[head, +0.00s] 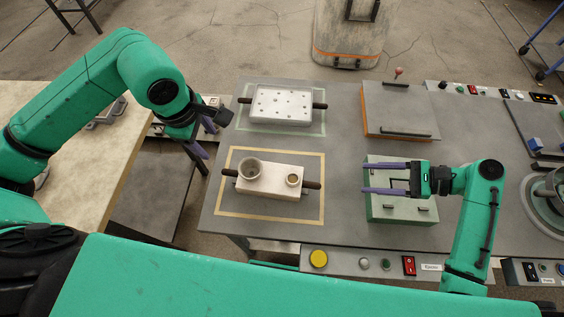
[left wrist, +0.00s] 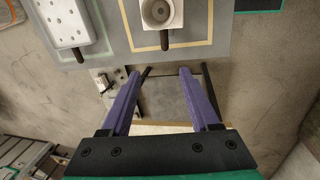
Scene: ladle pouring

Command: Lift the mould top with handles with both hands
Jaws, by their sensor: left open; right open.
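A pale block with two round cups on top (head: 268,186) lies inside a yellow outline, with a black handle at each end. A silver block with a dotted top (head: 282,104) lies inside a green outline behind it, also with black end handles. The left wrist view shows the cupped block (left wrist: 175,18), its near handle (left wrist: 164,40) and the silver block (left wrist: 58,22). My left gripper (head: 207,147) is open and empty, left of both blocks and off the table edge. My right gripper (head: 364,178) is open and empty, right of the cupped block, above a green box.
The green box (head: 390,214) stands on the grey table (head: 345,235) right of the cupped block. An orange-edged plate with handles (head: 400,110) lies behind it. Buttons (head: 318,259) line the front edge. A beige table (head: 75,160) is at left, with a gap between tables.

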